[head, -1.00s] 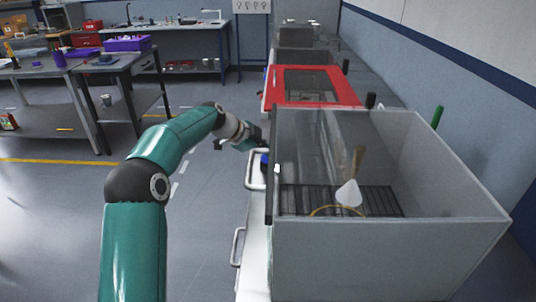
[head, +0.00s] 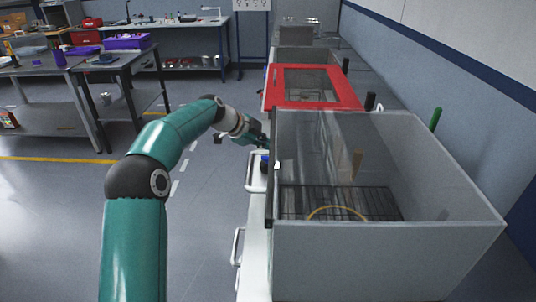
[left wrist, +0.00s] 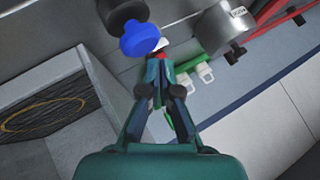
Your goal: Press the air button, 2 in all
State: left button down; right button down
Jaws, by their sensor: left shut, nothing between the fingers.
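The blue round button (head: 264,162) sits on the front of the white bench beside the clear-walled box. In the left wrist view the blue button (left wrist: 140,38) is a blue cap on a dark round base. My left gripper (head: 262,142) is just above and beyond the button in the head view. In the left wrist view my left gripper (left wrist: 160,62) is shut and empty, with its tips beside the button and seemingly apart from it. My right gripper is not in view.
The box (head: 380,245) holds a dark grate, a yellow ring (head: 337,208) and a tan nozzle (head: 357,163). A red-framed box (head: 355,90) stands behind it. White handles (head: 254,178) stick out from the bench front.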

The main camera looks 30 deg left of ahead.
pick_arm(q)
jog(key=shift+r+p, duration=1.7)
jog(key=shift+r, duration=0.8)
jog(key=shift+f, duration=0.1)
